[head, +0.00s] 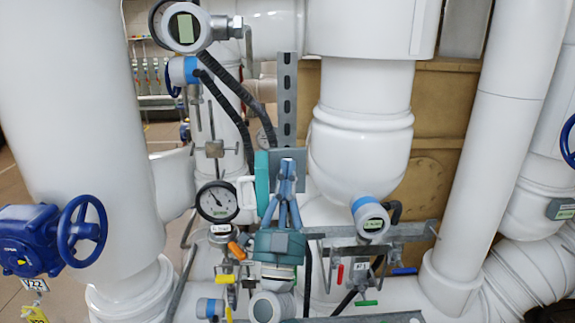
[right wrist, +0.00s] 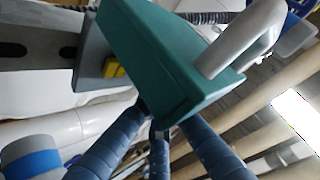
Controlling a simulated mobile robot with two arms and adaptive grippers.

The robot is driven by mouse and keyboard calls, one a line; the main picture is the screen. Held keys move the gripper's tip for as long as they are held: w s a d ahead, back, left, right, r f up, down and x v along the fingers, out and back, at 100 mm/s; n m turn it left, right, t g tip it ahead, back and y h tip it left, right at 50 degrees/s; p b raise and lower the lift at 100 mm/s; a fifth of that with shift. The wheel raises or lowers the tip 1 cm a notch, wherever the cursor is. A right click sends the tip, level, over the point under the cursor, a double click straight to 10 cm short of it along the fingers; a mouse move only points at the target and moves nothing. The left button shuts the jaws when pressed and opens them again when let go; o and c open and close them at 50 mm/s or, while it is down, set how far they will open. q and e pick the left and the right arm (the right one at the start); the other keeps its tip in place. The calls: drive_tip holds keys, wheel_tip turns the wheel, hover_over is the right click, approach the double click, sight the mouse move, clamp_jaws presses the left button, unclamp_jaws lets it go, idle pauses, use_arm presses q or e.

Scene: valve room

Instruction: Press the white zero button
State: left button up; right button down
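My right gripper (head: 288,165) points up in the middle of the head view, with blue fingers drawn together at the tips. I see nothing held between them. In the right wrist view the fingers (right wrist: 158,125) come in from below and meet the lower edge of a teal box; whether they touch it I cannot tell. The teal box (head: 262,182) with a white handle stands just behind and left of the fingers, and it fills the middle of the right wrist view (right wrist: 165,65). I cannot make out a white zero button in either view. My left gripper is out of view.
A round dial gauge (head: 217,202) sits left of the gripper. Thick white pipes (head: 80,100) and a blue handwheel (head: 82,231) crowd both sides.

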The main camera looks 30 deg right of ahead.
drive_tip(key=shift+s+a, duration=0.4)
drive_tip(key=shift+s, duration=0.3)
drive_tip(key=shift+s+a+p, duration=0.25)
drive_tip(key=shift+s+a, duration=0.2)
drive_tip(key=shift+s, duration=0.25)
drive_tip(key=shift+s+a+p, duration=0.2)
drive_tip(key=shift+s+a, duration=0.2)
drive_tip(key=shift+s, duration=0.35)
drive_tip(key=shift+s+a+p, duration=0.25)
drive_tip(key=shift+s+a, duration=0.2)
drive_tip(key=shift+s, duration=0.25)
drive_tip(key=shift+f, duration=0.1)
